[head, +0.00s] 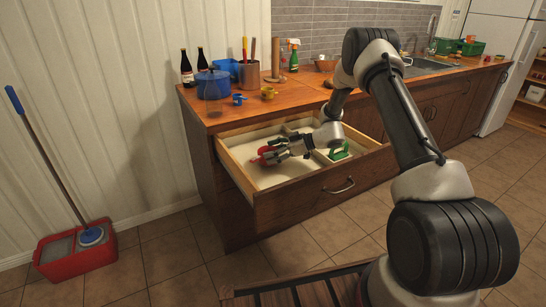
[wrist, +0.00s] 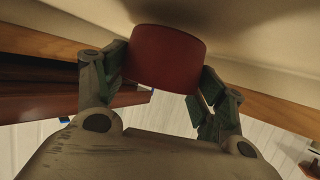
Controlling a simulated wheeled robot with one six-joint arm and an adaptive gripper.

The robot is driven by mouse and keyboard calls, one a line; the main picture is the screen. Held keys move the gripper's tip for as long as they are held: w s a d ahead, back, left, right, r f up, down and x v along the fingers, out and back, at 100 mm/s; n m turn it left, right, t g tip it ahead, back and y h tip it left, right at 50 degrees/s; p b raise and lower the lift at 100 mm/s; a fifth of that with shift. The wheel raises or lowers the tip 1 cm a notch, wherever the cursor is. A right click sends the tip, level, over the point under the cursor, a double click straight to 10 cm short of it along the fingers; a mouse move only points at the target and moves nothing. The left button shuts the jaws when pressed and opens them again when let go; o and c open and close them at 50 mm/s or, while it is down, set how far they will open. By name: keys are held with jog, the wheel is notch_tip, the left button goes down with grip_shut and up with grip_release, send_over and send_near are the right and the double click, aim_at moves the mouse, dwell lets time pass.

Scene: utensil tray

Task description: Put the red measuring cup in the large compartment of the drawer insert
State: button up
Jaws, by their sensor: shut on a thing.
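My gripper (head: 271,151) is shut on the red measuring cup (head: 264,154), inside the open drawer. In the wrist view the red cup (wrist: 167,57) sits between both fingers of my gripper (wrist: 163,75). The drawer insert (head: 246,146) is pale with wooden outer walls; the cup is over or in its wide left part, the large compartment. I cannot tell whether the cup touches the floor there. My gripper and arm hide part of the insert.
A green thing (head: 339,152) lies in a right-hand compartment. On the counter (head: 222,116) stand a blue pot (head: 213,85), a blue cup (head: 239,99) and a yellow cup (head: 269,93). The drawer front (head: 330,188) juts out over the floor. A red mop bucket (head: 75,262) stands at left.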

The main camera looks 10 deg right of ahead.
jog(key=shift+f, duration=0.8)
jog(key=shift+f, duration=0.1)
jog(key=o, duration=1)
jog(key=shift+c, duration=0.2)
